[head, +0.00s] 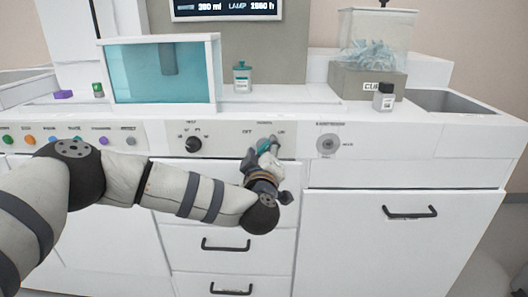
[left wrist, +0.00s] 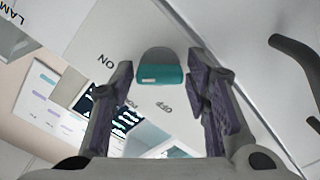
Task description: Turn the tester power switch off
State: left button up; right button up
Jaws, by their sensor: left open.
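The tester power switch (head: 262,147), a teal lever, is on the white front panel under the POWER label, with OFF printed to its left and ON to its right. My left gripper (head: 268,155) is in front of the panel and partly covers it. In the left wrist view the switch's teal tip (left wrist: 160,75) lies between the two open fingers of my left gripper (left wrist: 163,85), with gaps on both sides. ON and OFF labels show beside it. I cannot tell for sure which way the lever is set. My right gripper is not in view.
A black TEST knob (head: 193,144) is left of the switch and a round grey fitting (head: 328,144) is right of it. Several coloured buttons line the panel's left. Drawers with black handles (head: 226,245) are below. A teal tank (head: 160,72) stands on top.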

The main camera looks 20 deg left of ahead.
pick_arm(q)
jog(key=c, duration=0.9)
jog(key=shift+n, duration=0.4)
jog(key=n, duration=0.6)
jog(key=shift+n, duration=0.4)
jog(key=n+b, duration=0.2)
jog(key=n, duration=0.3)
jog(key=shift+f, duration=0.1)
jog(key=n+b, duration=0.1)
jog(key=n, duration=0.4)
jog(key=shift+b, duration=0.35)
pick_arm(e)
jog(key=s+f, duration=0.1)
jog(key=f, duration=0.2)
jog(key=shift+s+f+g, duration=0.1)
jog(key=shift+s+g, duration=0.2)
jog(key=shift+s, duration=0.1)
pick_arm(q)
jog(key=shift+n, duration=0.3)
